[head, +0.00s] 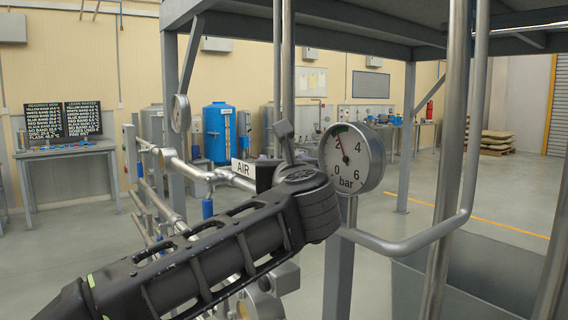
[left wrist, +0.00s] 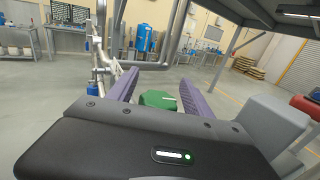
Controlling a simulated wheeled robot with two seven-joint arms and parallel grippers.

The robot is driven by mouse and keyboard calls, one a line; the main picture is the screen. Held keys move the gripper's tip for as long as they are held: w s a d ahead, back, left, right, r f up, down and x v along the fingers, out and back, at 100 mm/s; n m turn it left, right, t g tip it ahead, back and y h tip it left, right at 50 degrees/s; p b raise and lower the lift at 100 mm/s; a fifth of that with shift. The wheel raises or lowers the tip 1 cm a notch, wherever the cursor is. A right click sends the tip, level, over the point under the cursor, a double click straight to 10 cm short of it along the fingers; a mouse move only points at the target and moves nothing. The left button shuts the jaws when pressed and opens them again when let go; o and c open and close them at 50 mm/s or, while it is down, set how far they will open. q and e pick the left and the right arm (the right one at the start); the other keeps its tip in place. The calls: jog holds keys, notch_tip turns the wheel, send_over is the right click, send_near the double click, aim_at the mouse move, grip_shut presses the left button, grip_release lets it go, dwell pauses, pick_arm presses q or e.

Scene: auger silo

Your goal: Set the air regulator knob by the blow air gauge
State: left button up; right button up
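The blow air gauge (head: 352,158), a round white dial marked in bar, faces me right of centre in the head view. Its needle seems to point up and slightly left, near the 2; the exact reading is too small to tell. The green air regulator knob (left wrist: 157,99) shows in the left wrist view, with a small white mark on top. My left gripper (left wrist: 158,76) has its purple fingers on either side of the knob, with what look like narrow gaps. In the head view my left arm hides the knob. My right gripper is not in view.
A white AIR sign (head: 243,168) stands behind my left wrist. A bent grey pipe (head: 410,243) and steel uprights (head: 452,150) stand close to the right of the gauge. Another gauge (head: 180,113) and pipework are at left. Blue tank (head: 219,132) stands farther back.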

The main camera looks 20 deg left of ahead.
pick_arm(q)
notch_tip(320, 180, up, 10)
jog(key=p, duration=0.3)
dwell(0.4)
